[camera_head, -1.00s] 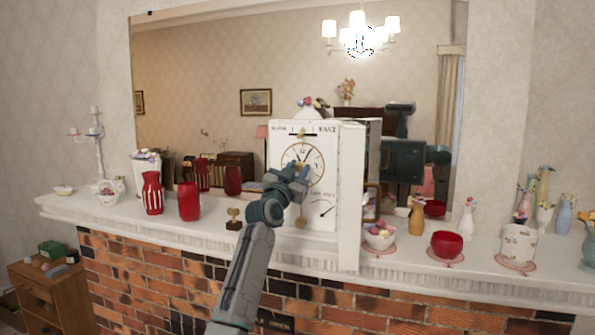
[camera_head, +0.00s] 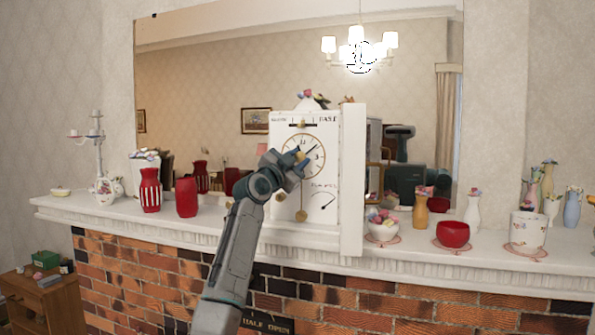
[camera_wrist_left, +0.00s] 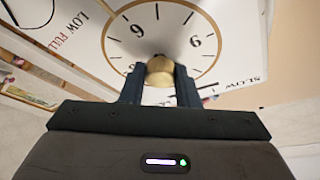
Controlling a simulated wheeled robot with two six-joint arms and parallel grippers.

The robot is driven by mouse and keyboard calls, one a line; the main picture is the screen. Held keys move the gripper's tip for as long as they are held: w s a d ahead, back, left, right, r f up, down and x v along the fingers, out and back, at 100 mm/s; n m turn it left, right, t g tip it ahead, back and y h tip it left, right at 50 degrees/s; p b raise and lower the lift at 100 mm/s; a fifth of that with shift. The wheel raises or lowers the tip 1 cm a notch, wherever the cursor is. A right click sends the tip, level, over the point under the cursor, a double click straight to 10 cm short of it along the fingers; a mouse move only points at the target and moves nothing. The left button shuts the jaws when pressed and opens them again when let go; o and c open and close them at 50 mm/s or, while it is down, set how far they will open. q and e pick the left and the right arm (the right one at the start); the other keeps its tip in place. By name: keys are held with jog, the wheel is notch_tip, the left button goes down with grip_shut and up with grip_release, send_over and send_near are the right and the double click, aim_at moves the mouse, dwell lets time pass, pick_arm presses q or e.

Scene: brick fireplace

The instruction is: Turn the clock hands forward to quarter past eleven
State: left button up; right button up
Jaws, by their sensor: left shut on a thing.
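The white clock (camera_head: 321,195) stands upright on the mantel with a round, brass-rimmed dial (camera_head: 320,167). A dark hand (camera_head: 312,149) points up and to the right from near the dial's middle. The other hand cannot be made out. My left gripper (camera_head: 298,160) is at the dial and covers its lower left part. In the left wrist view, my left gripper (camera_wrist_left: 160,80) is shut on a brass knob (camera_wrist_left: 160,66) in front of the dial. The dial is upside down there and partly hidden by the knob and fingers. My right gripper is not in view.
Red vases (camera_head: 187,197) stand left of the clock. A bowl (camera_head: 382,232), an orange vase (camera_head: 420,210) and a red bowl (camera_head: 453,234) stand to its right. A large mirror (camera_head: 210,95) is behind. The mantel's edge (camera_head: 140,234) runs below.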

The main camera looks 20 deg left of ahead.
pick_arm(q)
jog(key=shift+m+g+h+b, duration=0.3)
jog(key=shift+m+b, duration=0.05)
jog(key=shift+m, duration=0.55)
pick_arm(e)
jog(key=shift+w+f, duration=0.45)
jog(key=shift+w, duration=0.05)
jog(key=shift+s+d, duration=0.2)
pick_arm(q)
jog(key=o, duration=1)
jog(key=shift+c, duration=0.2)
jog(key=shift+s+a+f+b, duration=0.15)
jog(key=shift+s+f+b, duration=0.15)
jog(key=shift+s, duration=0.1)
jog(key=b+v, duration=0.3)
jog(key=v, duration=0.6)
jog(key=shift+s+a, duration=0.15)
jog(key=shift+s, duration=0.25)
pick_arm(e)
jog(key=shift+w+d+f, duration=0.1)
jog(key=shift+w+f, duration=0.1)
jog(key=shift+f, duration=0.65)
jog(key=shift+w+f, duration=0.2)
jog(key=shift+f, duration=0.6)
